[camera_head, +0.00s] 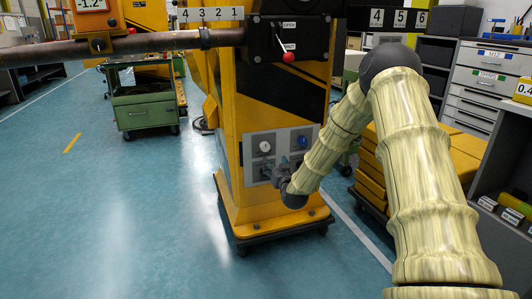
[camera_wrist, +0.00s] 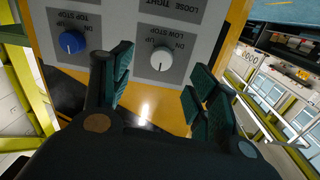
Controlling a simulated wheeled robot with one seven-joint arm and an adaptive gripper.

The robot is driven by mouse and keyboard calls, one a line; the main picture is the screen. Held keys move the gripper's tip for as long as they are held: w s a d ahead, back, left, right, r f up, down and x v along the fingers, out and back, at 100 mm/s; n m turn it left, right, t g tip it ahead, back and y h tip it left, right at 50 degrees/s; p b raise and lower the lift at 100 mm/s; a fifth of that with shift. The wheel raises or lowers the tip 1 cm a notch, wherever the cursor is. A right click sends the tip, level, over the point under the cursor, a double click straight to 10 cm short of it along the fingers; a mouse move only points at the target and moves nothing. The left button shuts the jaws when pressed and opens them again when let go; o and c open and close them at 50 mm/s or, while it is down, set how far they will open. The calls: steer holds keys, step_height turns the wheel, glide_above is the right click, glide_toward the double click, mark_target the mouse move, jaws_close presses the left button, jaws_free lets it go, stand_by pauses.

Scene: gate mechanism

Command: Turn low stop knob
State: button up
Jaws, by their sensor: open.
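The low stop knob (camera_wrist: 163,58) is a round white knob on the grey control panel (camera_wrist: 215,15), below its upside-down "LOW STOP" label in the wrist view. It also shows in the head view as the white knob (camera_head: 265,147) on the panel's left. My gripper (camera_wrist: 160,85) is open and empty. Its green-padded fingers stand on either side of the white knob in the picture, and no contact is visible. In the head view my gripper (camera_head: 278,172) is at the panel's lower part, small and partly hidden by my arm.
A blue knob, labelled top stop, (camera_wrist: 72,42) sits left of the white one in the wrist view and right in the head view (camera_head: 302,141). The panel is on a yellow post (camera_head: 228,120). A red-tipped lever (camera_head: 288,57) and long pipe (camera_head: 130,43) are above.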

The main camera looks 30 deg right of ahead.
mark_target(266, 148)
steer(key=shift+m, duration=0.5)
steer(key=b+x, duration=0.1)
steer(key=x, duration=0.2)
steer(key=r+b+x, duration=0.1)
steer(key=x, duration=0.2)
steer(key=b+x, duration=0.2)
steer(key=x, duration=0.1)
steer(key=shift+w+a+r, duration=0.2)
steer(key=shift+w+a, duration=0.05)
steer(key=shift+w, duration=0.25)
steer(key=shift+w+d+r+b, duration=0.2)
steer(key=shift+w+b, duration=0.1)
steer(key=shift+w, duration=0.3)
steer(key=c, duration=1)
